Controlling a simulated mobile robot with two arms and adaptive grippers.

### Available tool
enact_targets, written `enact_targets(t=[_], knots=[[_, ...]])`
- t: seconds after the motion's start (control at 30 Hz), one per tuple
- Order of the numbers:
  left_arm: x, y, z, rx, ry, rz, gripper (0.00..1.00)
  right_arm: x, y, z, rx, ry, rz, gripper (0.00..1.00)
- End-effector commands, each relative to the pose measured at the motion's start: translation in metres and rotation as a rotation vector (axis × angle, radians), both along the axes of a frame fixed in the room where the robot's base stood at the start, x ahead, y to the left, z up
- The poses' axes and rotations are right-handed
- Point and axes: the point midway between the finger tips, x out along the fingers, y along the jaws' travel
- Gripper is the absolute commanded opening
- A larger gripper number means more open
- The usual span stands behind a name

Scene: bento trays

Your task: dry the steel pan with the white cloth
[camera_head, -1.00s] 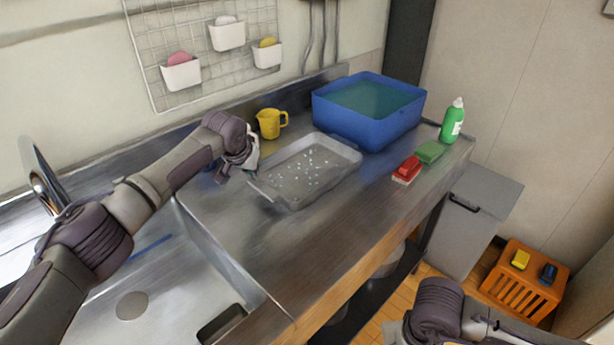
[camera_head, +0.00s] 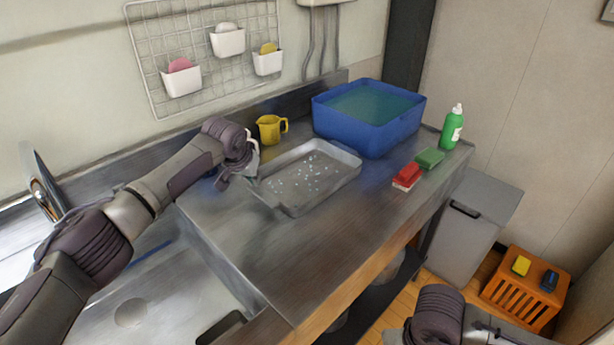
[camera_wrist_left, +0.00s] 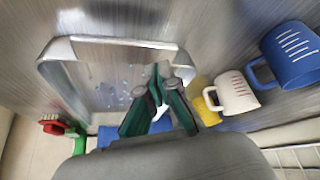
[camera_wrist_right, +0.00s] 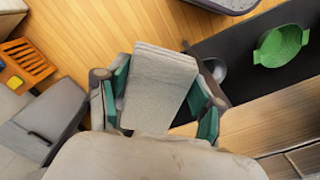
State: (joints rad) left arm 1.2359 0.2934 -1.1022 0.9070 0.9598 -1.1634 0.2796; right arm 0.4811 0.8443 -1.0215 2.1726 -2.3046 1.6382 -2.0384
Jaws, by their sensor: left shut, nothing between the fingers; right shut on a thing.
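The steel pan (camera_head: 322,193) lies on the steel counter, with several pale water drops on its floor. It also shows in the left wrist view (camera_wrist_left: 115,42). My left gripper (camera_head: 250,178) is at the pan's left end, its fingers closed and empty. In the left wrist view its green-padded fingers (camera_wrist_left: 158,88) overlap the pan's near side; I cannot tell whether they touch the rim. In the right wrist view my right gripper (camera_wrist_right: 158,98) is shut on the folded white cloth (camera_wrist_right: 162,75), away from the counter. The head view shows only my right arm, not the cloth.
A yellow mug (camera_head: 268,129), white mug (camera_wrist_left: 234,92) and blue mug (camera_wrist_left: 291,54) stand beside the pan. A blue water tub (camera_head: 365,130) is behind it. Red (camera_head: 408,174) and green (camera_head: 430,157) brushes and a green bottle (camera_head: 451,130) are at the right.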

Motion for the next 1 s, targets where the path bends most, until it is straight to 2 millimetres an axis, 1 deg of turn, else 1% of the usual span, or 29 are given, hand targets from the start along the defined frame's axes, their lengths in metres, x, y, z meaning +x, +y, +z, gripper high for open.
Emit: enact_targets(t=[0.43, 1.0], knots=[[0.0, 0.0, -0.001, 0.0, 0.0, 0.0, 0.0, 0.0, 0.0, 0.0, 0.0, 0.0, 0.0, 0.35], [0.0, 0.0, -0.013, 0.0, 0.0, 0.0, 0.0, 0.0, 0.0, -0.002, 0.0, 0.0, 0.0, 0.35]])
